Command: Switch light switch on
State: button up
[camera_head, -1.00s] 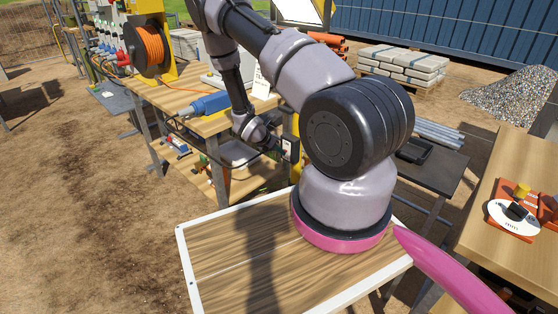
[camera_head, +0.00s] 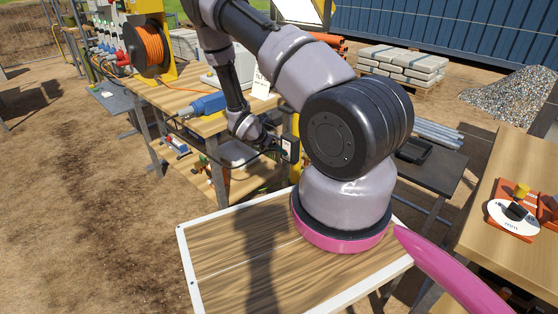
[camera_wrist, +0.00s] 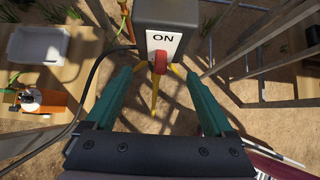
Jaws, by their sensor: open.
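The light switch is a dark grey box (camera_wrist: 178,12) with a white plate marked "ON" and a red toggle (camera_wrist: 161,61) below the lettering. In the head view the switch box (camera_head: 290,147) stands at the end of my arm, beside the wooden workbench. My gripper (camera_wrist: 160,74) is open, with its two green fingers spread to either side of the red toggle in the wrist view. Whether a finger touches the toggle cannot be told. In the head view the fingers are small and partly hidden by my arm.
A yellow stand (camera_wrist: 155,95) is below the switch, and a black cable (camera_wrist: 97,70) runs down its left side. The workbench (camera_head: 185,97) holds a blue tool (camera_head: 205,104). Metal frames (camera_wrist: 262,45) are at the right in the wrist view.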

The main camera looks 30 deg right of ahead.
jog(key=shift+v, duration=2.25)
jog(key=v, duration=1.1)
jog(key=s+d+r+m+y, duration=0.1)
jog(key=s+r+m+y, duration=0.15)
jog(key=r+m, duration=0.65)
jog(key=s+r+m+y, duration=0.1)
jog(key=s+r+m, duration=0.35)
jog(key=r, duration=0.85)
jog(key=s+a+r+m+t+y, duration=0.2)
jog(key=s+a+r+m+y, duration=0.1)
jog(key=s+r+m, duration=0.3)
jog(key=s+a+r+m+t+y, duration=0.2)
jog(key=s+r+m, duration=0.4)
jog(key=s+r, duration=0.4)
notch_tip(320, 180, up, 3)
jog(key=shift+s+a+f+m+y, duration=0.15)
jog(key=shift+s+a+m+y, duration=0.2)
jog(key=shift+a+y, duration=0.45)
jog(key=shift+a, duration=0.15)
